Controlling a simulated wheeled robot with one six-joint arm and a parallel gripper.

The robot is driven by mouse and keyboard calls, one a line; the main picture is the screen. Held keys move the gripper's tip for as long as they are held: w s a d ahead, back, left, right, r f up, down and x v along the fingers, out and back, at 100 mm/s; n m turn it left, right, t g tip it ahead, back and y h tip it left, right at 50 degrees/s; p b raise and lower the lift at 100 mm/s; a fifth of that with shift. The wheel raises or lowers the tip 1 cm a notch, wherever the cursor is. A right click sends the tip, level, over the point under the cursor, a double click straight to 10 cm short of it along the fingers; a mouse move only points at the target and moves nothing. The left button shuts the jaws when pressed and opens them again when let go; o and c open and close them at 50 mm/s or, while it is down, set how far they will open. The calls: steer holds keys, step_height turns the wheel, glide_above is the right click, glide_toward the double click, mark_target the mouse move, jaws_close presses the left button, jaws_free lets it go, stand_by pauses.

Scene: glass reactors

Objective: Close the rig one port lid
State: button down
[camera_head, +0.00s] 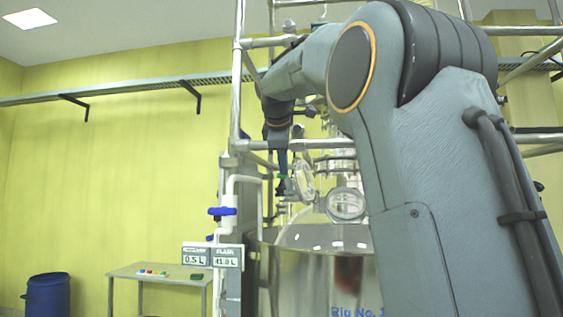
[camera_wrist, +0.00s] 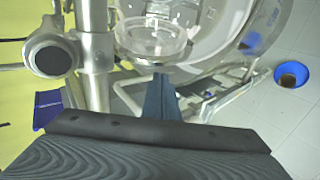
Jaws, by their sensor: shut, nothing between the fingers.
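The rig one reactor (camera_head: 325,278) is a large vessel marked "Rig No. 1" with a glass dome on top. A round clear glass port lid (camera_head: 304,180) stands tilted up above the dome, left of a round glass port with a metallic rim (camera_head: 346,205). My gripper (camera_head: 283,185) points down just left of the lid; I cannot tell whether they touch. In the wrist view my shut, empty gripper (camera_wrist: 160,98) shows its fingers just below a round glass piece (camera_wrist: 152,40). I cannot tell whether that piece is the lid or the port.
Metal frame tubes (camera_head: 238,90) rise beside the vessel. A white pipe with a blue valve handle (camera_head: 222,211) and display boxes (camera_head: 212,256) stand at its left. A small table (camera_head: 160,272) and blue bin (camera_head: 48,292) are further left. In the wrist view, a tube clamp (camera_wrist: 52,55) is left of my fingers.

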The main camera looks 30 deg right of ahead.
steer(key=shift+s+d, duration=0.25)
steer(key=shift+d, duration=0.15)
